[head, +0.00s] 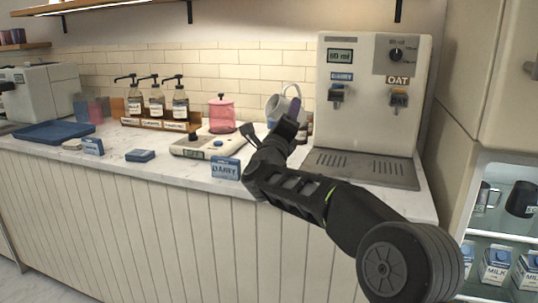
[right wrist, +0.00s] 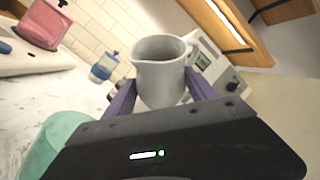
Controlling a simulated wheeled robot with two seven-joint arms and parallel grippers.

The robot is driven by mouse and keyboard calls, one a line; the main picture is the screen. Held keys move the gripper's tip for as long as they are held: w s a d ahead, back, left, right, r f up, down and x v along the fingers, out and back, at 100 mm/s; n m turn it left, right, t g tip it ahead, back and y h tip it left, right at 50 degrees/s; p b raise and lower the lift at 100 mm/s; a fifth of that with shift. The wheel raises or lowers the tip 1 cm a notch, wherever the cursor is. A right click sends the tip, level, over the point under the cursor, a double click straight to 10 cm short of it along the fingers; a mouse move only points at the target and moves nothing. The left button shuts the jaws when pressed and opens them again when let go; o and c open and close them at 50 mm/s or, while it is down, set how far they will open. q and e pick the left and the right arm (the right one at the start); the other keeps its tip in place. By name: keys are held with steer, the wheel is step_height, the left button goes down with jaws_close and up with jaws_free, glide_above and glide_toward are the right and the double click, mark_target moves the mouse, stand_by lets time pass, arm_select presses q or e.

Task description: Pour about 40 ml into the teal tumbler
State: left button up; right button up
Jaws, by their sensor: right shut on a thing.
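My right gripper (right wrist: 160,88), with purple fingers, is shut on a light grey pitcher (right wrist: 158,75) with a spout and handle. In the head view the pitcher (head: 273,108) is above the counter, left of the dispenser, partly hidden by my right gripper (head: 290,112). The pitcher looks tilted in the head view; its contents cannot be seen. A teal tumbler (right wrist: 58,140) shows at the lower left of the right wrist view, partly cut off by the frame and my gripper body. I cannot make it out in the head view. My left gripper is not in view.
The dispenser (head: 372,100) reads 60 ml and has dairy and oat spouts. A pink jar (head: 221,115) stands by a scale (head: 208,147). A dairy sign (head: 226,169) is at the front edge. Pump bottles (head: 157,103) and a blue tray (head: 50,132) are further left.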

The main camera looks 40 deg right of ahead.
mark_target(301, 114)
steer(key=shift+r+n+t, duration=0.35)
steer(key=shift+n+t, duration=0.15)
steer(key=shift+n, duration=0.1)
steer(key=shift+d, duration=0.15)
steer(key=shift+s+d+f+n+t+b, duration=0.1)
steer(key=shift+d+n+t, duration=0.1)
steer(key=shift+d, duration=0.4)
steer(key=shift+s+d+f+n+t+b, duration=0.1)
steer(key=shift+s+d+n+b, duration=0.1)
steer(key=shift+d, duration=0.35)
steer(key=shift+s+d+n+t+b, duration=0.1)
steer(key=shift+d+n, duration=0.1)
steer(key=shift+d, duration=0.4)
steer(key=shift+d+f+n, duration=0.15)
steer(key=shift+n, duration=0.15)
